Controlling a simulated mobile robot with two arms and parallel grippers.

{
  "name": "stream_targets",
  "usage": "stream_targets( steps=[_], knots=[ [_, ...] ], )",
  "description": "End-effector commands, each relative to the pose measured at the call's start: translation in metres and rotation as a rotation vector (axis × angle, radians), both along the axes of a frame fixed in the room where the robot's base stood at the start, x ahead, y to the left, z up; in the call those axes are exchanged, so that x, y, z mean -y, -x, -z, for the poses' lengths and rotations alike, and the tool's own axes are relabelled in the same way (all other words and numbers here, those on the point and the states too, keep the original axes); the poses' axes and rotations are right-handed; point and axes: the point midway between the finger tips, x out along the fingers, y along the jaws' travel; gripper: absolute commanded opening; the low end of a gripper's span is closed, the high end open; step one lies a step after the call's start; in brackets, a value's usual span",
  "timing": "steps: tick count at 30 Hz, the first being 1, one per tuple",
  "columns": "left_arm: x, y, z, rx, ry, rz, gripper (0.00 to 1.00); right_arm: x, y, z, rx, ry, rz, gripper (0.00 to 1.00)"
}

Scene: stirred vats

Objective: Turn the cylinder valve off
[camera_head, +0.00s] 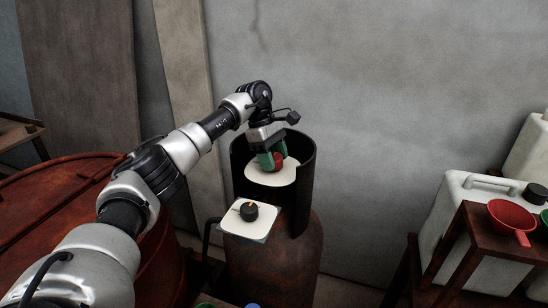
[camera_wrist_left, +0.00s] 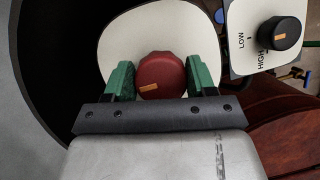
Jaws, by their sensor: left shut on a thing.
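The cylinder valve is a red knob (camera_head: 278,161) above a white plate (camera_head: 262,178), inside a dark open collar (camera_head: 308,170) on top of a rusty cylinder (camera_head: 290,265). My left gripper (camera_head: 271,160) reaches down into the collar from above, its green fingers on either side of the knob. In the left wrist view the red knob (camera_wrist_left: 162,75) sits between the two green fingers (camera_wrist_left: 161,80), shut on it. A small orange mark shows on the knob's near face. My right gripper is in neither view.
A white plate with a black dial (camera_head: 249,211) stands in front of the collar; it reads LOW and HIGH in the left wrist view (camera_wrist_left: 279,33). A rusty vat (camera_head: 60,205) is at left. A wooden stand (camera_head: 484,238) with a red funnel (camera_head: 511,217) and a white canister (camera_head: 455,205) are at right.

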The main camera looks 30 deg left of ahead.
Motion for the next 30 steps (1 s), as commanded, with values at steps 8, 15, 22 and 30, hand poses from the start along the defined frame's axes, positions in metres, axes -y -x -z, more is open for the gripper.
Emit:
stream_targets(
  steps=[8,15,22,30],
  knots=[
    [-0.001,-0.001,-0.003,0.006,0.002,-0.001,0.79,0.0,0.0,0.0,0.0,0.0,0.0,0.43],
    [0.0,0.0,-0.001,0.003,0.001,-0.001,0.81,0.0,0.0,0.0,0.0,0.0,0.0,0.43],
    [-0.007,-0.002,-0.017,0.006,0.001,-0.003,0.81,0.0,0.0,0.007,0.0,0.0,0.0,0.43],
    [-0.028,-0.003,-0.068,0.006,0.003,-0.004,0.81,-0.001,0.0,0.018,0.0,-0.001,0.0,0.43]
  ],
)
